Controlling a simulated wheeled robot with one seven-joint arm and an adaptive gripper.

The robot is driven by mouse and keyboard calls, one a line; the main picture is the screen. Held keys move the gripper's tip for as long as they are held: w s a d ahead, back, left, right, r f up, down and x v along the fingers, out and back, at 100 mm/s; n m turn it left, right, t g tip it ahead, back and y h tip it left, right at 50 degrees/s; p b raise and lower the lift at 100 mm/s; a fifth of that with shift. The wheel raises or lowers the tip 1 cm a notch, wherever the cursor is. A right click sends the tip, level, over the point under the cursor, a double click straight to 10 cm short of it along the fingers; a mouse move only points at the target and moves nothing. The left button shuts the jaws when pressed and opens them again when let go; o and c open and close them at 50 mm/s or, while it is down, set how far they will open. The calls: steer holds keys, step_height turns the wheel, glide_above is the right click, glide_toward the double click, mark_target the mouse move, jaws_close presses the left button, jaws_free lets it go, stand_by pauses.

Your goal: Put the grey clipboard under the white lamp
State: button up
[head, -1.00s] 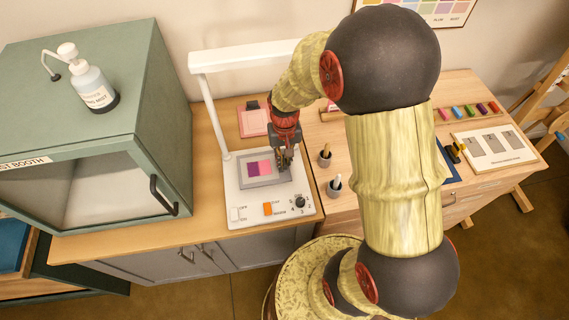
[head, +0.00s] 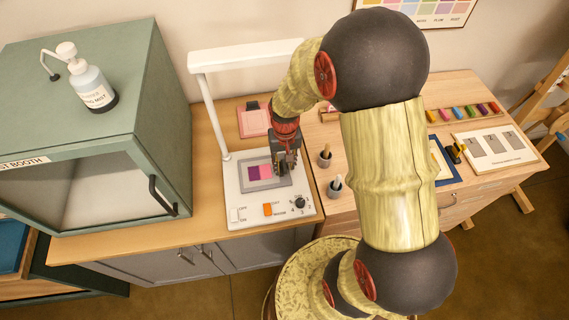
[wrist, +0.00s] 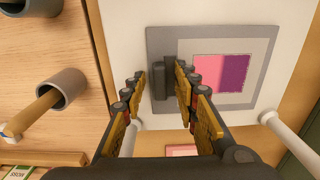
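The grey clipboard (head: 243,186) lies on the pale base of the white lamp (head: 232,217), beneath its raised bar (head: 240,57). It carries a pink and purple swatch, and shows in the wrist view (wrist: 258,104) with a dark clip (wrist: 160,78) at its edge. My gripper (head: 287,172) is over the clip end. In the wrist view its fingers (wrist: 160,77) are spread on either side of the clip, with a gap showing beside the left fingertip. Part of the clipboard is hidden by my gripper in the head view.
A pink clipboard (head: 254,121) lies behind the lamp base. Two small cups with brushes (head: 325,160) (head: 336,188) stand close to its right. A green booth (head: 165,120) with a spray bottle (head: 94,90) stands at left. A blue-framed piece (head: 447,165) lies at right.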

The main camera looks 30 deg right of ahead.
steer(key=s+a+r+n+t+p, duration=0.1)
steer(key=s+a+r, duration=0.1)
steer(key=r, duration=1)
steer(key=s+a+r+n+t+p, duration=0.1)
steer(key=s+a+r+t, duration=0.15)
steer(key=r, duration=0.95)
steer(key=s+a+r+n+t, duration=0.1)
steer(key=s+a+r+t, duration=0.1)
steer(key=s+r, duration=0.6)
steer(key=shift+s+a+n, duration=0.3)
steer(key=shift+s+a, duration=0.05)
steer(key=shift+s, duration=0.9)
step_height(320, 180, down, 5)
steer(key=b, duration=0.4)
steer(key=shift+r+b, duration=0.15)
steer(key=shift+b, duration=0.2)
